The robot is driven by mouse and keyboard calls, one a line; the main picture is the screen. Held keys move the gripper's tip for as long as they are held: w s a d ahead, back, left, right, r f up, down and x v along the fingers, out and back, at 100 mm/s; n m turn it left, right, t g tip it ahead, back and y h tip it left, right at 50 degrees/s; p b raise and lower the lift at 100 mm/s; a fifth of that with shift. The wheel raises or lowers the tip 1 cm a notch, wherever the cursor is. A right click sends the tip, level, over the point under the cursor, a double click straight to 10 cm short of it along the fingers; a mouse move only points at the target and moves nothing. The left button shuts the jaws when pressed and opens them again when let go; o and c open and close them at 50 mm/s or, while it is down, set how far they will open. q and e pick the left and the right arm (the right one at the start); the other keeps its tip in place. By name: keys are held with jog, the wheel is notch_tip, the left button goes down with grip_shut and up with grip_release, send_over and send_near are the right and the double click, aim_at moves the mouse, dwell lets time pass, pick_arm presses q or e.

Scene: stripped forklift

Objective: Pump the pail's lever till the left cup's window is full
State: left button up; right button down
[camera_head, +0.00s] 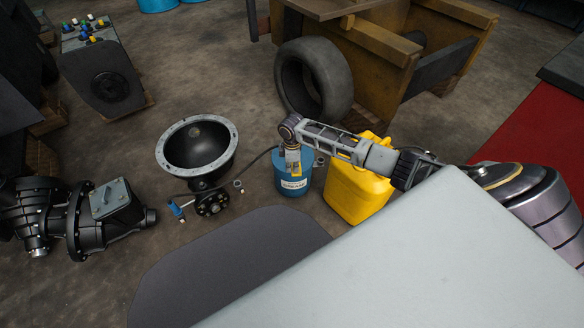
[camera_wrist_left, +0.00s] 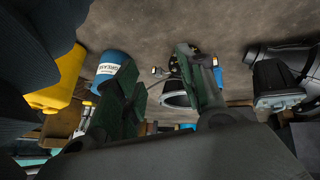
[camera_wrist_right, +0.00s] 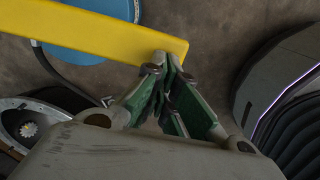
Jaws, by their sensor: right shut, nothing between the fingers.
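The blue pail (camera_head: 291,187), with a white label, stands on the floor beside the yellow jug. It shows in the left wrist view (camera_wrist_left: 112,66), its label reading "GREASE". Its yellow lever (camera_wrist_right: 110,27) crosses the top left of the right wrist view, over the pail's blue top (camera_wrist_right: 85,48). My right gripper (camera_wrist_right: 163,65) is shut and empty, its tips at the lever's right end; I cannot tell whether they touch. In the head view it points down over the pail (camera_head: 293,166). My left gripper (camera_wrist_left: 157,60) is open and empty. I cannot make out the left cup's window.
A black bowl-shaped housing (camera_head: 228,135) stands left of the pail, with a dark hose nearby. The yellow jug (camera_head: 352,195) is close on the pail's right. A tyre (camera_head: 338,83) leans behind, and a black drive unit (camera_head: 125,222) lies at left.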

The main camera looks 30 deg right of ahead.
pick_arm(q)
jog(key=shift+r, duration=0.1)
pick_arm(e)
jog(key=shift+f, duration=0.1)
jog(key=shift+s+f+p, duration=0.1)
jog(key=shift+f+p, duration=0.25)
jog(key=shift+f, duration=0.1)
jog(key=shift+f+t, duration=0.3)
jog(key=shift+f, duration=0.05)
jog(key=shift+a+f+t+h+p, duration=0.1)
jog(key=shift+f+t+h+p, duration=0.2)
jog(key=shift+f+p, duration=0.3)
notch_tip(320, 180, down, 2)
jog(key=shift+f+t+h, duration=0.2)
jog(key=shift+t+h, duration=0.1)
jog(key=shift+t, duration=0.3)
pick_arm(q)
jog(key=shift+m+g+y, duration=0.3)
jog(key=shift+g+y, duration=0.1)
jog(key=shift+g, duration=0.1)
jog(key=r, duration=0.3)
jog(key=a+r, duration=0.1)
jog(key=shift+s+r, duration=0.25)
jog(key=shift+r, duration=0.05)
pick_arm(e)
notch_tip(320, 180, down, 2)
jog(key=shift+f+t+h, duration=0.15)
jog(key=shift+t+h, duration=0.15)
jog(key=shift+t, duration=0.2)
